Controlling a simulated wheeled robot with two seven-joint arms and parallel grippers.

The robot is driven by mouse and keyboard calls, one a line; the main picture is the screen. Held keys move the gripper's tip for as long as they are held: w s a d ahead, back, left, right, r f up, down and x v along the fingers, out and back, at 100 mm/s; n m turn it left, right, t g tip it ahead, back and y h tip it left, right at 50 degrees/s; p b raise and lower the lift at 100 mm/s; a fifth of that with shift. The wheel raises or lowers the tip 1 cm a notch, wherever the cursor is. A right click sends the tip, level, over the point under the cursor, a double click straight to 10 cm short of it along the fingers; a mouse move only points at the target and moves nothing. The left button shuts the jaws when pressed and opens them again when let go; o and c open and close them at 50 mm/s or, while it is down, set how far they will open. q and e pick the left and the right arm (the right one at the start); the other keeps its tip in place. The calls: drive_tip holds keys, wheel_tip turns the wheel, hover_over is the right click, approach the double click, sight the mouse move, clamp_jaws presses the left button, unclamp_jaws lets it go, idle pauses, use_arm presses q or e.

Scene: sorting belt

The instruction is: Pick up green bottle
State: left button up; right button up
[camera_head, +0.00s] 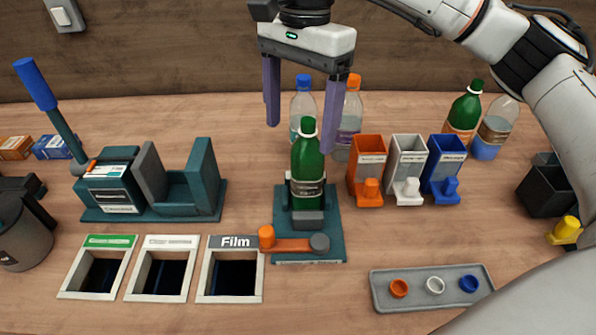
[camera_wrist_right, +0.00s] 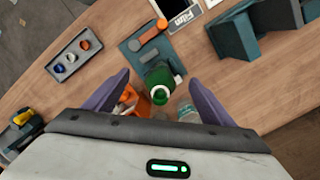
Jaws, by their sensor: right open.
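A green bottle (camera_head: 308,165) with a dark label and a pale ring at its neck stands upright in a dark teal fixture (camera_head: 330,247) at the middle of the table. Its green cap shows from above in the right wrist view (camera_wrist_right: 160,92). My right gripper (camera_head: 302,140) is above and around the bottle's upper part, with its purple fingers spread wide. In the right wrist view the fingers (camera_wrist_right: 162,88) stand apart on either side of the bottle, and I see no contact. Another green bottle (camera_head: 465,112) stands at the back right. My left gripper is not in view.
Two clear bottles, blue-capped (camera_head: 302,103) and orange-capped (camera_head: 350,125), stand close behind the fixture. Orange (camera_head: 367,158), white and blue dispensers stand to its right. A lever press (camera_head: 110,180) and several framed openings (camera_head: 232,295) lie left. A grey cap tray (camera_head: 432,307) is front right.

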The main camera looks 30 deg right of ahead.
sight(308, 149)
drive_tip(key=shift+w+d+r+t+h, duration=0.2)
drive_tip(key=shift+d+r, duration=0.2)
drive_tip(key=shift+d, duration=0.25)
drive_tip(key=shift+w+d+r+t+h, duration=0.15)
drive_tip(key=shift+d+r, duration=0.25)
drive_tip(key=shift+d, duration=0.2)
drive_tip(key=shift+w+d+f+m, duration=0.1)
drive_tip(key=shift+d+m, duration=0.2)
wheel_tip(308, 149, down, 4)
drive_tip(key=shift+f, duration=0.1)
drive_tip(key=f, duration=0.2)
drive_tip(key=f+p, duration=0.1)
drive_tip(key=f, duration=0.1)
drive_tip(key=shift+w+a, duration=0.25)
drive_tip(key=shift+w, duration=0.05)
drive_tip(key=shift+f, duration=0.65)
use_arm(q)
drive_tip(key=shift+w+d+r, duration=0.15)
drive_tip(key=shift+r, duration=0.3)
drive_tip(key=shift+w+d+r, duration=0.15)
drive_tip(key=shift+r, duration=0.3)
use_arm(e)
drive_tip(key=c, duration=1.5)
